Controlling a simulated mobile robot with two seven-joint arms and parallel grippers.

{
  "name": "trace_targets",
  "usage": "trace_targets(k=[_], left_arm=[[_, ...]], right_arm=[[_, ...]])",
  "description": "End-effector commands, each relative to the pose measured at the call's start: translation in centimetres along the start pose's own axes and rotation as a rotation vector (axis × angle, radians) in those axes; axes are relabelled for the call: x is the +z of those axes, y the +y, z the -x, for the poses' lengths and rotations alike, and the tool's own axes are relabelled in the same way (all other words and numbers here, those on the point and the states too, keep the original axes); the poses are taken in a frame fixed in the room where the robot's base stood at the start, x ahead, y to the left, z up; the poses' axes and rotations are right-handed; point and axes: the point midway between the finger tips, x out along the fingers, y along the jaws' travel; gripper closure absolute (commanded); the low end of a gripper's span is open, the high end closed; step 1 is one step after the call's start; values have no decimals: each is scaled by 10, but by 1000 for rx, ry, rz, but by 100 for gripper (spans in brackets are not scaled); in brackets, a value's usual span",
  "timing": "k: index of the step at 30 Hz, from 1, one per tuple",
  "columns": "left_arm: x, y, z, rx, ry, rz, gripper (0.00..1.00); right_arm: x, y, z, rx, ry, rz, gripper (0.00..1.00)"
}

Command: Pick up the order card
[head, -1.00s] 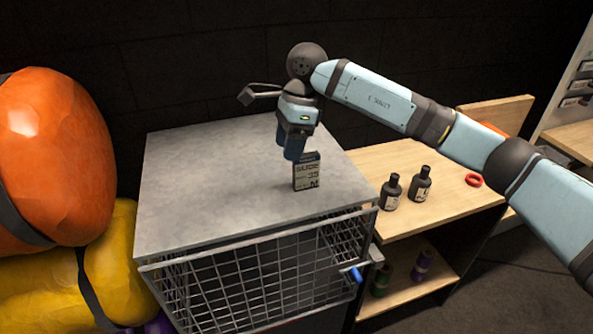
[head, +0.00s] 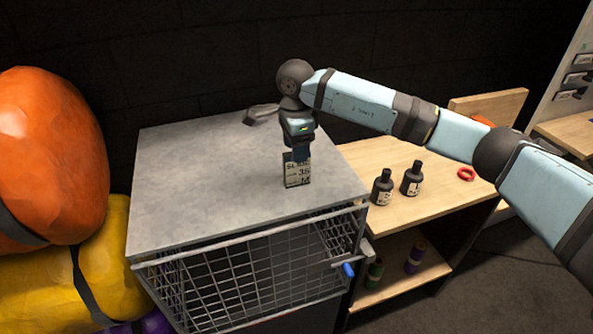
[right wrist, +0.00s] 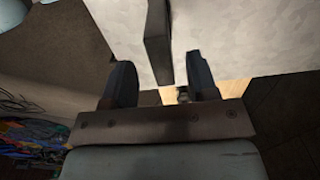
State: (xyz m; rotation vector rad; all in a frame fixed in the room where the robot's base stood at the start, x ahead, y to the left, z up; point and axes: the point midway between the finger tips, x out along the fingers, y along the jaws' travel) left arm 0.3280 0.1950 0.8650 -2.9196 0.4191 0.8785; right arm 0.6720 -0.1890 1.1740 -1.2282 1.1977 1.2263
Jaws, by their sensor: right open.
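The order card (head: 297,173), a small pale card with dark print, stands upright on the grey top (head: 215,180) of the wire cage. My right gripper (head: 300,154) points down at it and overlaps its upper edge in the head view. In the right wrist view the right gripper (right wrist: 161,85) is open. A dark narrow slab, apparently the card (right wrist: 158,42) seen edge-on, lines up with the gap between the fingers. I cannot tell if a finger touches it. My left gripper is not in view.
Two dark bottles (head: 382,187) (head: 412,178) and a red ring (head: 466,174) sit on the wooden bench to the right. Orange (head: 50,155) and yellow (head: 60,270) bundles stand at the left. The grey top around the card is mostly clear.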

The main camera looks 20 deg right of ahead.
Motion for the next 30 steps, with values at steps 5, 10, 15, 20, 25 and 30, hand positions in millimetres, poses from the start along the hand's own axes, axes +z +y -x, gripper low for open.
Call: trace_targets(k=[5, 10, 15, 20, 25, 30], left_arm=[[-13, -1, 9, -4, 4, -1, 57], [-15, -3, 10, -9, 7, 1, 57], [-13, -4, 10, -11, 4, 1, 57], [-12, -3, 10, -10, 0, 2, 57], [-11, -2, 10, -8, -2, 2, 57], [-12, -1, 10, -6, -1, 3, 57]], right_arm=[[-2, 0, -26, 4, 0, -1, 47], [-2, -1, -42, 1, -1, 0, 47], [-2, -1, -43, 0, -1, 0, 47], [-2, -1, -43, 0, -1, 0, 72], [-2, -1, -43, 0, -1, 0, 100], [-2, -1, -43, 0, -1, 0, 100]])
